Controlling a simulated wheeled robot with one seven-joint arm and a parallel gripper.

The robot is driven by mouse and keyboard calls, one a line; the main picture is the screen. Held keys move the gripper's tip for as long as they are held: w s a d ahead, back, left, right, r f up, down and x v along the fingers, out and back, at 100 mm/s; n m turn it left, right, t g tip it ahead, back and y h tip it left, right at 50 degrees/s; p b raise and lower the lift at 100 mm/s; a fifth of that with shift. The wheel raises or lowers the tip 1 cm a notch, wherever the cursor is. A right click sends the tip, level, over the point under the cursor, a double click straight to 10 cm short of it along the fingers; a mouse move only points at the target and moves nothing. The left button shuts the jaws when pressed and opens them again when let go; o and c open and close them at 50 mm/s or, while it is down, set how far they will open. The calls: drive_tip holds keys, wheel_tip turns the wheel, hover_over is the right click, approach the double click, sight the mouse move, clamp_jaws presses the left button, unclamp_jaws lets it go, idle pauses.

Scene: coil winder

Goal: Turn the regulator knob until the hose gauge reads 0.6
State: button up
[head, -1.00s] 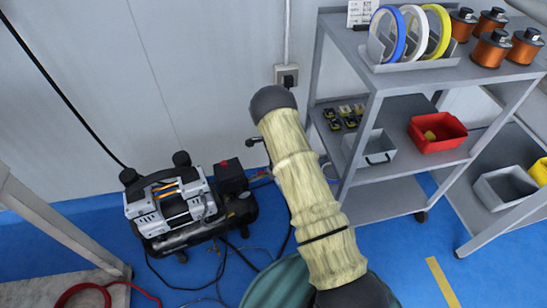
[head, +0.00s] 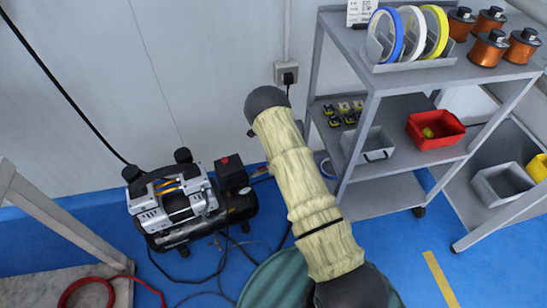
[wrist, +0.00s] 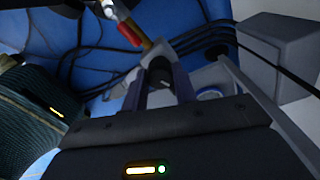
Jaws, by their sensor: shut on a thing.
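In the wrist view a dark round knob (wrist: 160,72) with a small pale mark sits between the two fingers of my gripper (wrist: 159,84). The gripper is shut on the knob from both sides. A brass fitting (wrist: 146,45) and a red piece (wrist: 129,33) lie just beyond it. In the head view my arm hides the gripper and the knob. I cannot make out a hose gauge or its reading in either view.
A compressor (head: 177,212) stands on the blue floor by the wall, with cables around it. A grey shelf cart (head: 393,193) with tape rolls, copper spools and a red bin (head: 436,131) stands at the right. A red hose (head: 90,283) lies at bottom left.

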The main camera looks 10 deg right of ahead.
drive_tip(key=o, duration=1)
drive_tip(key=shift+r, duration=0.1)
wheel_tip(320, 180, up, 17)
drive_tip(key=p, duration=0.4)
drive_tip(key=shift+r+p, duration=0.1)
drive_tip(key=shift+p, duration=0.3)
drive_tip(key=shift+r, duration=0.1)
